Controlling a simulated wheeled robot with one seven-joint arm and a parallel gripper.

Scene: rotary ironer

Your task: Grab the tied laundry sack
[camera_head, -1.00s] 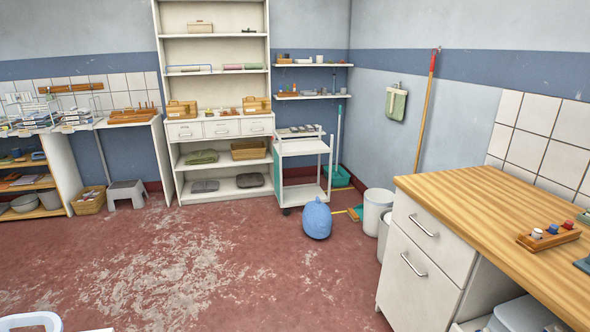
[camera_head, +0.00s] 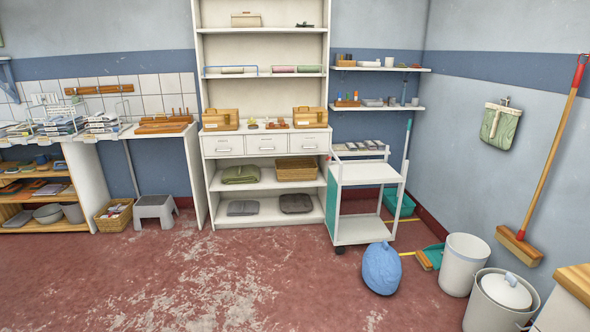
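The tied laundry sack (camera_head: 381,269) is a blue, rounded bag with a narrow gathered top. It sits on the red floor in front of the white trolley, right of the picture's middle. Its front and top are in plain sight, and nothing covers it. My gripper is not in view, so its opening and its distance from the sack do not show.
A white wheeled trolley (camera_head: 362,204) stands just behind the sack. A white bin (camera_head: 464,265) and a lidded bin (camera_head: 499,303) stand to its right. A broom (camera_head: 545,178) leans on the right wall. A wooden counter corner (camera_head: 576,285) juts in at lower right. The floor left of the sack is clear.

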